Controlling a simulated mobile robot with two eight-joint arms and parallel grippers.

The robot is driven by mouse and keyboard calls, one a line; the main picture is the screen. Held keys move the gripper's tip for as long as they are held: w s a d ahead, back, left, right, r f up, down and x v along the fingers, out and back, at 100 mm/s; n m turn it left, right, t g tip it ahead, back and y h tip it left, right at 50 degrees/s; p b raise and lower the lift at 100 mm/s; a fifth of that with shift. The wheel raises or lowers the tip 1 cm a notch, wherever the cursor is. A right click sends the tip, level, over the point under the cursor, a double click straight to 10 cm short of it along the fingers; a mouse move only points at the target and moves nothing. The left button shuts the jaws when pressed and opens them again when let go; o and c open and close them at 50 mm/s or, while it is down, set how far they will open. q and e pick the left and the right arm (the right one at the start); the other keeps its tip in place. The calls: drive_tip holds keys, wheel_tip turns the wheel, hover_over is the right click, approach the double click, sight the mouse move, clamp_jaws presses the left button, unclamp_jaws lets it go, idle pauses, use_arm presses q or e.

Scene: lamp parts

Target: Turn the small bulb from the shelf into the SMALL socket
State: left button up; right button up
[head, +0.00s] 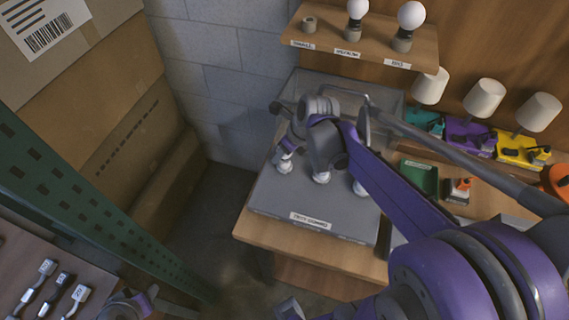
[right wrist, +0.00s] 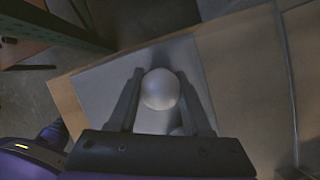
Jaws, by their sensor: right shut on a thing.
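In the right wrist view my right gripper (right wrist: 160,78) is shut on a small round white bulb (right wrist: 160,89), with one finger on each side. The bulb is over a grey board. In the head view my right arm reaches across the grey board (head: 275,200), and its hand hides part of it. Several small white-topped pieces (head: 284,166) show low on the board around the hand; I cannot tell which is the bulb or which socket is beneath it. My left gripper cannot be made out surely.
The shelf (head: 430,50) also bears a medium bulb (head: 357,8) and a big bulb (head: 411,14). Several white-shaded lamps (head: 485,97) stand at the right. Cardboard boxes (head: 130,140) and a green rack post (head: 75,205) are at the left.

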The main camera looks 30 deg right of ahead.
drive_tip(key=m+h, duration=0.1)
drive_tip(key=m, duration=0.2)
drive_tip(key=shift+f, duration=0.1)
drive_tip(key=o, duration=1)
